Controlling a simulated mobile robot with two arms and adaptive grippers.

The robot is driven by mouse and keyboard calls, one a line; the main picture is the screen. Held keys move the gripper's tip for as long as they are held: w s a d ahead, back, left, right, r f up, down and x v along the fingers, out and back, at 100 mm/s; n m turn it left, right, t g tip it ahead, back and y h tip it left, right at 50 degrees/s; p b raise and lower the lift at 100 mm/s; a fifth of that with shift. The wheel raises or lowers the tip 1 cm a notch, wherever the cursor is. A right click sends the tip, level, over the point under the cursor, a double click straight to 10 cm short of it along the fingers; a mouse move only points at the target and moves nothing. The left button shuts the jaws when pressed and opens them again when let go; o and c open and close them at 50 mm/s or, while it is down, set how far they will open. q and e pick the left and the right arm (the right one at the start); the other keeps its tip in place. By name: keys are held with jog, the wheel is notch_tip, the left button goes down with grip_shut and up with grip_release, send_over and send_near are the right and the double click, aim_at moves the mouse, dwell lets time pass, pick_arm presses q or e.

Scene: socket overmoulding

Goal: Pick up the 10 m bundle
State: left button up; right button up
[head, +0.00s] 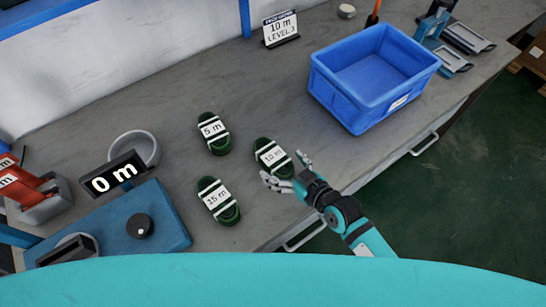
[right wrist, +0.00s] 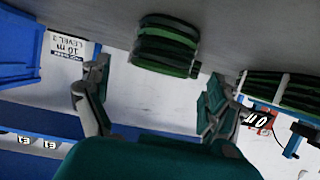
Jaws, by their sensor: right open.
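The 10 m bundle (head: 270,155), a dark green coil with white bands and a "10 m" label, lies on the grey bench. My right gripper (head: 287,171) is open at its near right end, one finger on each side of that end. In the right wrist view a green coil, apparently this bundle (right wrist: 167,47), appears ahead of the open right gripper (right wrist: 157,82), with a gap to both fingers. I cannot tell whether a finger touches it. My left gripper is not in view.
The 5 m bundle (head: 213,133) and 15 m bundle (head: 218,200) lie left of it. A blue bin (head: 365,95) stands to the right, behind my right gripper. A display (head: 113,178) reads "0 m" beside a blue machine (head: 165,225).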

aim_at(276, 158)
jog(key=shift+r+p+x, duration=0.15)
jog(key=shift+p+x, duration=0.05)
jog(key=shift+x, duration=1.2)
jog(key=shift+r+p+x, duration=0.2)
jog(key=shift+x, duration=1.15)
jog(key=shift+w, duration=0.15)
jog(key=shift+c, duration=0.4)
jog(key=c, duration=1.4)
